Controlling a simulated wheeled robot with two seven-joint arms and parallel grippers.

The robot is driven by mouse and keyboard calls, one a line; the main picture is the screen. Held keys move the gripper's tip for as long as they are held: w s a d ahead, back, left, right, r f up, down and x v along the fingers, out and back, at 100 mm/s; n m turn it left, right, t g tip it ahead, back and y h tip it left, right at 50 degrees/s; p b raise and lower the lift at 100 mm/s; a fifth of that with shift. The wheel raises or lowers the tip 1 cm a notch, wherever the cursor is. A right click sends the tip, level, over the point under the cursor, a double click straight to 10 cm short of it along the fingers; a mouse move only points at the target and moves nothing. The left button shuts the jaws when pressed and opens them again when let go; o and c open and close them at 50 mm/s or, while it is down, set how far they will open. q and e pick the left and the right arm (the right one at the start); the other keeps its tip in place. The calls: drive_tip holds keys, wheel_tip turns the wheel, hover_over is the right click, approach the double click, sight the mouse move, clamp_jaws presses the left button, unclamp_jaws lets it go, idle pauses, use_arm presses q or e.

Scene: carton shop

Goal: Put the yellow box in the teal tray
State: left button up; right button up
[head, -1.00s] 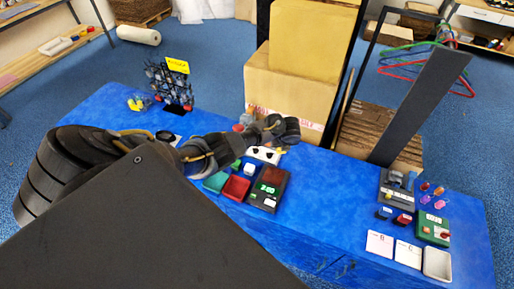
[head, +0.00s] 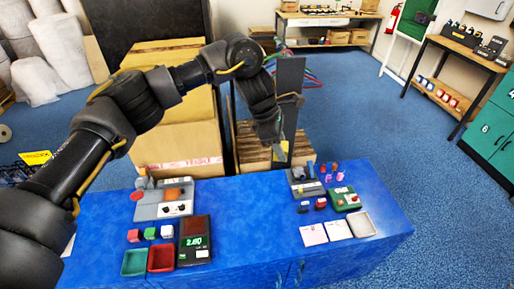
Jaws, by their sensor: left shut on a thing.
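My left arm reaches in from the left, and its gripper (head: 278,153) points down above the back edge of the blue table, right of centre. It is shut on a small yellow thing (head: 285,146), likely the yellow box; the fingers and wrist hide much of it. The teal tray (head: 135,263) sits at the table's front left, left of a red tray (head: 161,259), and looks empty. The gripper is well to the right of the teal tray and higher. My right gripper is not in view.
A scale (head: 194,241) stands right of the red tray, with small red, green and white blocks behind the trays. A grey device (head: 163,199) stands behind them. Cards, a pale tray (head: 361,224) and small items fill the right side. The table's middle (head: 250,215) is clear.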

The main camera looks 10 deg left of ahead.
use_arm(q)
drive_tip(key=s+a+f+m+g+b, duration=0.1)
drive_tip(key=s+f+m, duration=0.15)
drive_tip(key=s, duration=0.25)
drive_tip(key=s+a+f+m+g+b, duration=0.1)
drive_tip(key=s+m, duration=0.2)
drive_tip(key=s, duration=0.2)
drive_tip(key=s+a+f+m+b, duration=0.1)
drive_tip(key=a+f+b, duration=0.1)
drive_tip(key=f+b, duration=0.4)
drive_tip(key=s+a+f+m+b, duration=0.1)
drive_tip(key=s+a+f+b, duration=0.1)
drive_tip(key=f+b, duration=0.4)
wheel_tip(320, 180, down, 2)
drive_tip(key=shift+s+g+y, duration=0.25)
drive_tip(key=shift+g+y, duration=0.15)
